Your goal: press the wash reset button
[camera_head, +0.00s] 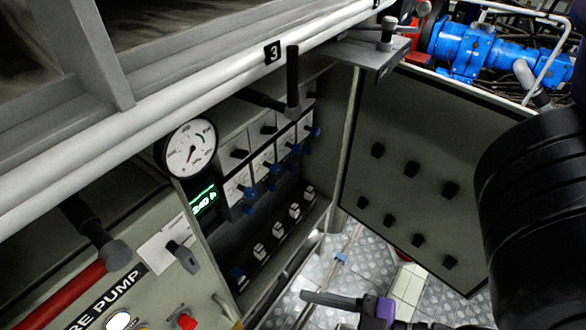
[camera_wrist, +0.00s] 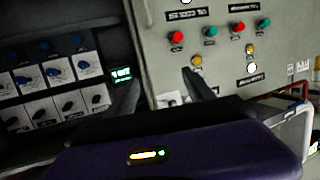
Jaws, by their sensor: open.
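In the wrist view a grey panel (camera_wrist: 215,75) carries red buttons (camera_wrist: 177,37), green buttons (camera_wrist: 211,31), yellow buttons (camera_wrist: 197,61) and white round fittings (camera_wrist: 252,68). Their labels are too blurred to read, so I cannot tell which is the wash reset button. My gripper (camera_wrist: 160,92) is open and empty, its two dark fingers spread in front of the panel's lower left part. In the head view my gripper (camera_head: 312,299) shows at the bottom, with a purple body. The head view shows only part of a panel marked "RE PUMP" (camera_head: 105,300).
An open cabinet holds a gauge (camera_head: 190,147), a green display (camera_head: 203,200) and rows of switches (camera_head: 266,170). Its open door (camera_head: 425,150) bears several black knobs. A white rail (camera_head: 150,115) runs above. Blue machinery (camera_head: 470,50) stands at the upper right. Checker-plate floor (camera_head: 340,262) shows below.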

